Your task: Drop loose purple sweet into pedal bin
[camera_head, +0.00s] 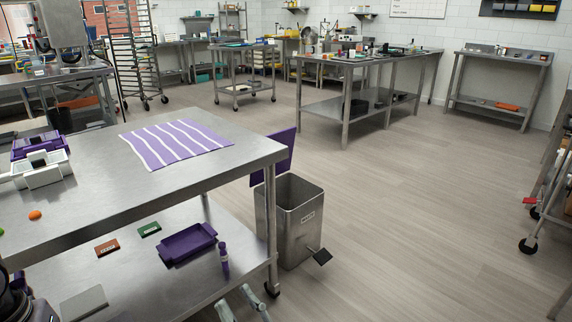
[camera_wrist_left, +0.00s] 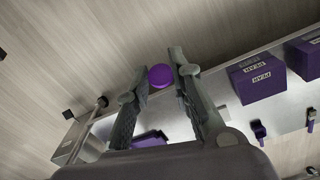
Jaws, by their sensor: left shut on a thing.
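The purple sweet (camera_wrist_left: 160,76) shows in the left wrist view, round and smooth, between the fingertips of my left gripper (camera_wrist_left: 156,68), which is shut on it. The left gripper's fingers are not clear in the head view. The pedal bin (camera_head: 301,222) is a square steel bin on the floor, at the right end of the near steel table. Its purple lid (camera_head: 278,156) stands up open at the back, and a dark pedal (camera_head: 321,256) sticks out in front. My right gripper (camera_head: 237,299) is at the bottom edge of the head view, open and empty, nearer than the bin.
The near table (camera_head: 120,185) carries a purple striped mat (camera_head: 178,142), trays at left and an orange sweet (camera_head: 35,215). Its lower shelf holds a purple tray (camera_head: 188,242) and small cards. Purple labelled boxes (camera_wrist_left: 253,78) show in the wrist view. The floor right of the bin is clear.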

